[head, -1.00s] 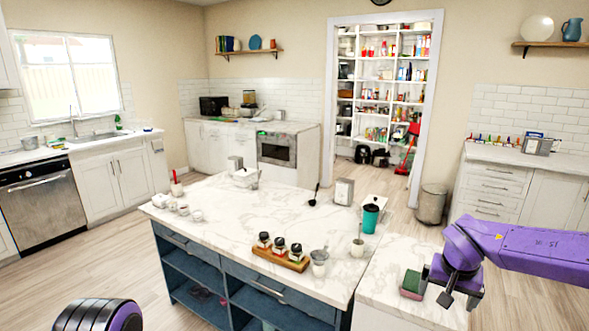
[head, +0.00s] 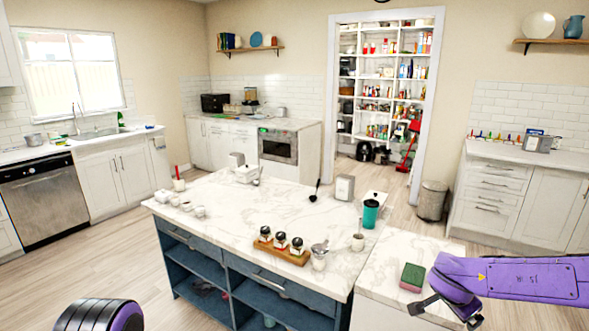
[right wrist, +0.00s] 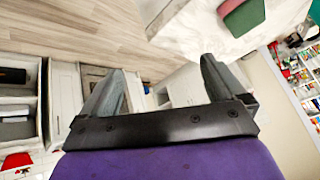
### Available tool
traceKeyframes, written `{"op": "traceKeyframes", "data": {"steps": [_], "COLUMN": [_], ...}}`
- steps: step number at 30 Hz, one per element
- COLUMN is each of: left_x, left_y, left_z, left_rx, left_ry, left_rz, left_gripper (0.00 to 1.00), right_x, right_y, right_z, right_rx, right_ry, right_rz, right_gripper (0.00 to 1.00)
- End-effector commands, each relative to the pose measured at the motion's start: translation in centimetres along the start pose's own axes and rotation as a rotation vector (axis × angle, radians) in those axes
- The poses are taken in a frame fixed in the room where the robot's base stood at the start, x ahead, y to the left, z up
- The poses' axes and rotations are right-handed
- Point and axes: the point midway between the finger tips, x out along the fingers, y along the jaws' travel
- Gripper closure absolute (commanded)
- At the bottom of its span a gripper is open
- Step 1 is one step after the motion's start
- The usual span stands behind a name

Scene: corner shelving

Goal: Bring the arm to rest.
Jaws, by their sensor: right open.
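My right arm comes in from the right in the head view, and its purple and black gripper (head: 444,313) is just below and to the right of the sponge in the picture. In the right wrist view the two fingers of the gripper (right wrist: 160,85) are spread wide with nothing between them. The green and red sponge (head: 412,277) lies on the white marble counter (head: 385,265), apart from the fingers; it also shows in the right wrist view (right wrist: 243,16). My left gripper is out of view.
The island (head: 225,225) holds a spice-jar board (head: 281,249), a teal cup (head: 370,213), a small white cup (head: 358,242) and a napkin holder (head: 344,187). A bin (head: 432,201) stands on the floor beyond. Floor right of the counter is partly clear.

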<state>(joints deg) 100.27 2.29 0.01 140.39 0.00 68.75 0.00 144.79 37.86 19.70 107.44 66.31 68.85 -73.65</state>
Motion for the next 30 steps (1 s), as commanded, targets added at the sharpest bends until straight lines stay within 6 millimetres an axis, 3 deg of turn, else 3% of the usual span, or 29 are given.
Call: {"op": "traceKeyframes", "data": {"steps": [4, 7, 12, 15, 18, 21, 30], "left_x": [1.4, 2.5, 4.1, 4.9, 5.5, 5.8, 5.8], "left_y": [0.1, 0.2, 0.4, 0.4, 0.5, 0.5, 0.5], "left_z": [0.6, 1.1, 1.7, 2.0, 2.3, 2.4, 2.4], "left_rx": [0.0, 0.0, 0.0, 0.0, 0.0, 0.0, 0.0], "left_ry": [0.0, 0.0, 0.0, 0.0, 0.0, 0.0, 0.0], "left_rz": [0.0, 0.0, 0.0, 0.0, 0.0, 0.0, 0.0], "left_gripper": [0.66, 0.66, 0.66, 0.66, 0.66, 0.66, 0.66], "right_x": [5.4, 9.1, 12.0, 12.2, 12.3, 12.5, 12.4], "right_y": [4.3, 9.4, 20.1, 26.7, 31.8, 34.4, 35.0], "right_z": [6.2, 13.1, 23.6, 27.9, 30.0, 31.1, 31.4], "right_rx": [0.031, -0.034, -0.255, -0.444, -0.573, -0.63, -0.633], "right_ry": [0.163, 0.168, -0.008, -0.119, -0.181, -0.211, -0.22], "right_rz": [-0.054, -0.139, -0.172, -0.131, -0.067, -0.027, -0.016], "right_gripper": [0.03, 0.03, 0.03, 0.03, 0.03, 0.03, 0.03]}}
